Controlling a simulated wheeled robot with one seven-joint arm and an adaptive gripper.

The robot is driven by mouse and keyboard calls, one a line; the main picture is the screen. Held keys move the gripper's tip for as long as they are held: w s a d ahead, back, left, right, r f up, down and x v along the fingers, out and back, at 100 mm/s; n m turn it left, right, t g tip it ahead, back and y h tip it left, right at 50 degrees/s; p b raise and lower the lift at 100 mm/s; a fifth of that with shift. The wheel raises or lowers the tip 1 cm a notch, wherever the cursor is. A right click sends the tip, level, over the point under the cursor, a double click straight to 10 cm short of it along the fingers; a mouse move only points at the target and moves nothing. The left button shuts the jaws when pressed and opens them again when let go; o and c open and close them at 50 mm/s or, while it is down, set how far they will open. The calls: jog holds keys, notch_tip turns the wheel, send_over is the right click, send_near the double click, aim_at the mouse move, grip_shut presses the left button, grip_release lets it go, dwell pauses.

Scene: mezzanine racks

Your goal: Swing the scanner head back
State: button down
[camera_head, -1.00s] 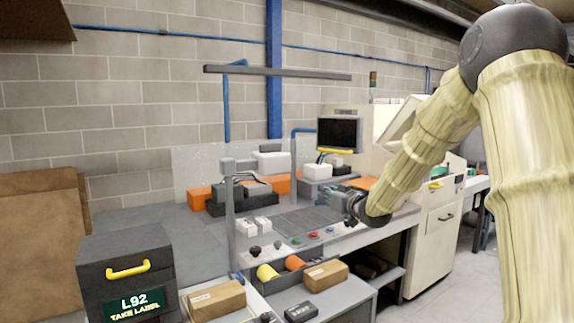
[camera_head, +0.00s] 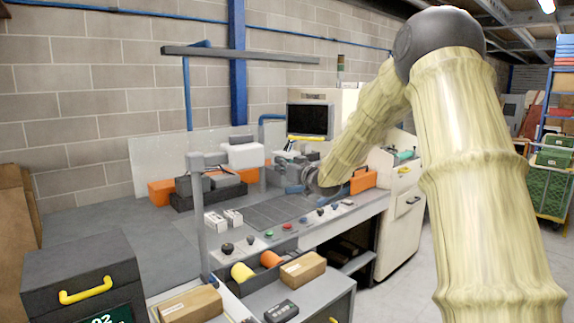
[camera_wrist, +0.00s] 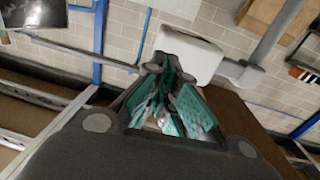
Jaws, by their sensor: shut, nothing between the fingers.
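The scanner head looks to be the white box (camera_head: 243,155) above the bench, close to the grey post (camera_head: 196,200). It also shows in the wrist view as a white block (camera_wrist: 188,52), with a grey arm and round joint at its right.
A monitor (camera_head: 310,119) stands behind my wrist. Orange boxes (camera_head: 161,192) and dark bins stand on the bench. Buttons and knobs line its front edge. Cartons (camera_head: 302,269) lie on the lower front shelf.

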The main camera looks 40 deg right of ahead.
aim_at(264, 157)
jog(key=shift+w+d+p, duration=0.15)
jog(key=shift+w+p, duration=1.75)
jog(key=shift+w, duration=2.45)
jog(key=shift+d, duration=0.1)
